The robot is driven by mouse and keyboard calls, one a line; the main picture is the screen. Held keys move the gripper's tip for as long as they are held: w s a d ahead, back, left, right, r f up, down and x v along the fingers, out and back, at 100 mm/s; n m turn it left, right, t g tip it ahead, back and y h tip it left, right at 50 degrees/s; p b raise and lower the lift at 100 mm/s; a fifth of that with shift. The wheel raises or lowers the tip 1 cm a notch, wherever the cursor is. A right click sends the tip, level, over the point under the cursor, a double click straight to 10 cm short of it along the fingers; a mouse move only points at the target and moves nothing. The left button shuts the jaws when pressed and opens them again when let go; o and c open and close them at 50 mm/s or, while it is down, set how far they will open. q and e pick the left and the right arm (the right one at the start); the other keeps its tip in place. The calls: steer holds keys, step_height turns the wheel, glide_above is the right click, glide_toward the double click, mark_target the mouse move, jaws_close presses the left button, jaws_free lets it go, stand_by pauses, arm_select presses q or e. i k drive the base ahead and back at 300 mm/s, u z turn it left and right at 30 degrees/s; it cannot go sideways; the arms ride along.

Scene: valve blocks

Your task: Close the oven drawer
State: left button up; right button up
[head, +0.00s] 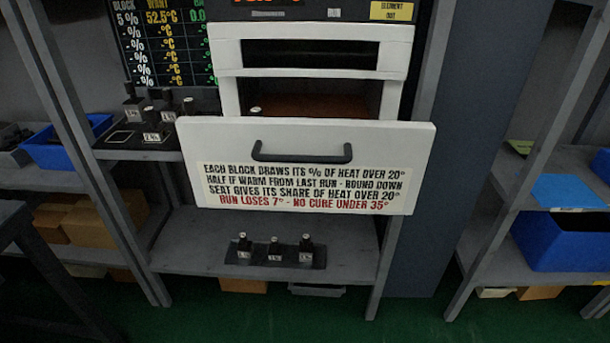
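The oven drawer (305,135) has a white front with a dark curved handle (300,153) and a printed label. It is pulled out from the white oven body (310,50). Through the gap above the front, a brown drawer interior (310,105) shows, with a small part of a block top (256,110) at its left. The rest of the inside is hidden behind the front. Neither of my grippers is in the head view, and nothing touches the handle.
Several black valve blocks (152,125) stand on the shelf at left. More sit in a dark tray (275,252) on the lower shelf. A dark display board (165,45) is at upper left. Grey rack posts flank the oven.

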mark_target(222, 150)
steer(key=u, duration=0.4)
steer(key=k, duration=0.95)
steer(key=z, duration=0.7)
steer(key=i, duration=1.15)
steer(key=u, duration=0.3)
